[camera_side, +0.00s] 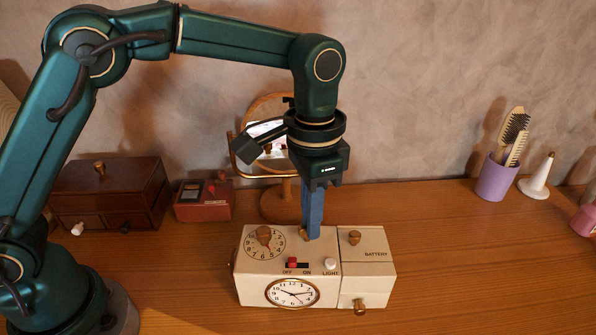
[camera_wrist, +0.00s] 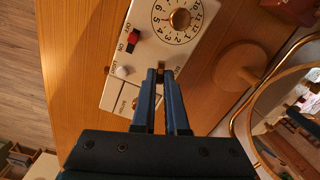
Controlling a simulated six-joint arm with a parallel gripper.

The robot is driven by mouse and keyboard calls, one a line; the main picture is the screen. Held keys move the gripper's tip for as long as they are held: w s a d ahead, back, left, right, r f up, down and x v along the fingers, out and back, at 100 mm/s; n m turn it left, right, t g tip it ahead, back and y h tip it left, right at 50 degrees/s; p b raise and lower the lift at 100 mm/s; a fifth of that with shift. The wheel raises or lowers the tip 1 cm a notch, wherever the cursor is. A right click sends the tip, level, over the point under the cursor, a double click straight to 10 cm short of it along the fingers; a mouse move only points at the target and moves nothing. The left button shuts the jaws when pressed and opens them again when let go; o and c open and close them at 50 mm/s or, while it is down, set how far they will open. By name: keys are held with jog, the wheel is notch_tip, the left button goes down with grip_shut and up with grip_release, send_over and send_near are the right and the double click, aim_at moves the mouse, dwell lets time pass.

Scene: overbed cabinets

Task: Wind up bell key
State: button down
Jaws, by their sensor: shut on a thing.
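A cream alarm clock box (camera_side: 325,246) stands on the wooden table, with a round clock face (camera_side: 292,293) on its front. My gripper (camera_side: 312,236) points straight down at the back of its top. Its blue fingers are shut on a small brass key, the bell key (camera_side: 303,233). In the wrist view my gripper (camera_wrist: 163,73) has the key (camera_wrist: 161,71) between its fingertips. Most of the key is hidden by the fingers. The top also carries a numbered dial with a wooden knob (camera_side: 264,235), a red OFF/ON switch (camera_side: 292,263) and a white LIGHT button (camera_side: 330,264).
A battery lid with a knob (camera_side: 354,237) is on the clock's right side. A round mirror on a wooden stand (camera_side: 280,203) is close behind. A red box (camera_side: 203,200) and a dark wooden chest (camera_side: 112,198) stand at left. A purple cup with brushes (camera_side: 496,178) stands far right.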

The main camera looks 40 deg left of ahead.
jog(key=m, duration=0.4)
jog(key=shift+d+m, duration=0.1)
jog(key=shift+m, duration=0.2)
jog(key=m, duration=0.3)
jog(key=shift+s+m, duration=0.1)
jog(key=shift+m, duration=0.2)
jog(key=m, duration=0.4)
jog(key=shift+s+m, duration=0.1)
jog(key=shift+m, duration=0.2)
jog(key=m, duration=0.3)
jog(key=shift+s+m, duration=0.1)
jog(key=shift+m, duration=0.2)
jog(key=m, duration=0.4)
jog(key=shift+s, duration=0.1)
jog(key=m, duration=0.7)
jog(key=shift+m, duration=0.4)
jog(key=shift+a+m, duration=0.15)
jog(key=shift+m, duration=0.8)
jog(key=shift+a+m, duration=0.1)
jog(key=shift+m, duration=0.85)
jog(key=shift+s, duration=0.1)
